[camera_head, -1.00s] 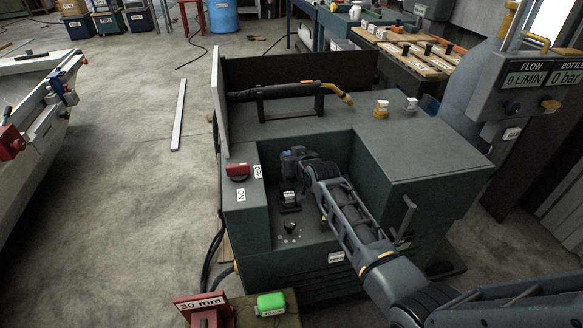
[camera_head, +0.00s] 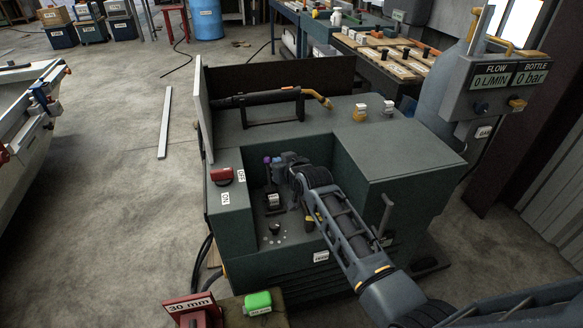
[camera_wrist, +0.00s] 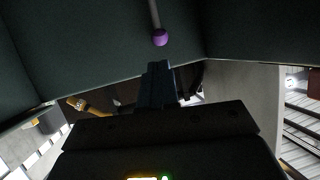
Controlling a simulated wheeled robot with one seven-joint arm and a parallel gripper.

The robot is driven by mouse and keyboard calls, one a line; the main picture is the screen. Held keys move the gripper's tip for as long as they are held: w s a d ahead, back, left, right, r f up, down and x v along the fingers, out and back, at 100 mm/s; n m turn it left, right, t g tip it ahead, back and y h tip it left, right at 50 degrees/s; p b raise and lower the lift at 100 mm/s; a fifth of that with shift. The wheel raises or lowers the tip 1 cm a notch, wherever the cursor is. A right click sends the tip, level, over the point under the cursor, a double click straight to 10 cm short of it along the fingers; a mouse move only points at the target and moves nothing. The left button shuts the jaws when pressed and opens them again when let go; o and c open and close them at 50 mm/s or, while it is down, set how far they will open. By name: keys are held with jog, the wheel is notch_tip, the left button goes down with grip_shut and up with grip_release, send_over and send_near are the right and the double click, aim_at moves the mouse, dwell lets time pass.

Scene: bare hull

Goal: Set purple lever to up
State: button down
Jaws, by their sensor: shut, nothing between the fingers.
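The purple lever has a round purple knob (camera_head: 267,160) that shows in the head view above a black base with a white label (camera_head: 272,200), in the recess of the green machine. In the wrist view the purple knob (camera_wrist: 160,38) hangs at the end of a thin grey rod coming from the top edge. My gripper (camera_head: 279,161) is just right of the knob in the head view. In the wrist view its fingers (camera_wrist: 158,70) are together and empty, pointing toward the knob with a small gap in the picture. Whether they touch, I cannot tell.
The green machine (camera_head: 410,155) has walls around the recess. A red switch (camera_head: 222,175) marked ON and OFF sits on its left ledge. A torch (camera_head: 270,97) rests on a rack behind. A small black knob (camera_head: 275,228) stands in the recess front.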

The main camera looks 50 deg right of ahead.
jog(key=v, duration=0.8)
jog(key=shift+w+r, duration=0.15)
jog(key=shift+r, duration=0.25)
jog(key=shift+f, duration=0.1)
jog(key=s+a+f+n+t+y, duration=0.1)
jog(key=s+a+f, duration=0.1)
jog(key=s+a, duration=0.7)
jog(key=s+a+f+n+y, duration=0.1)
jog(key=s+a+f, duration=0.1)
jog(key=s+a, duration=0.75)
jog(key=s+a+r+n+y, duration=0.1)
jog(key=s+a+r, duration=0.1)
jog(key=s+r, duration=0.2)
jog(key=s+a+r+n+t+y, duration=0.1)
jog(key=s+r, duration=0.4)
jog(key=s, duration=0.6)
jog(key=s+a+r+n+y, duration=0.1)
jog(key=s+a+r, duration=0.2)
jog(key=s, duration=0.4)
jog(key=shift+s+a+r, duration=0.2)
jog(key=shift+s+r, duration=0.2)
jog(key=shift+r, duration=0.5)
